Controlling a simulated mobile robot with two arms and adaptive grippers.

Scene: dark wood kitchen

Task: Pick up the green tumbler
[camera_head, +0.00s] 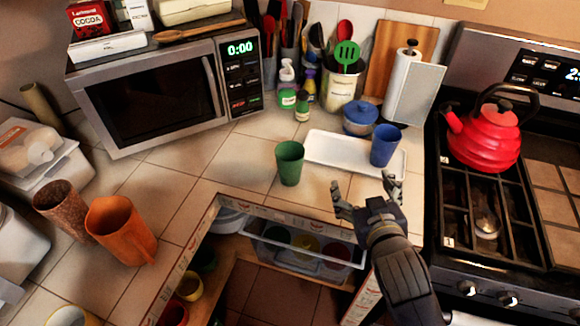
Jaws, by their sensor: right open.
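The green tumbler (289,165) stands upright on the tiled counter, left of a white tray (334,146). My right gripper (364,186) is open and empty, to the right of the tumbler and apart from it, near the counter's front edge. Its fingers point away from me, toward the tray. A blue tumbler (385,147) stands at the right end of the tray, just beyond my right gripper. My left gripper is not in the head view.
A microwave (150,95) stands behind on the left. A red kettle (482,135) sits on the stove at right. An orange pitcher (120,230) is at left. An open drawer (305,248) lies below the counter.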

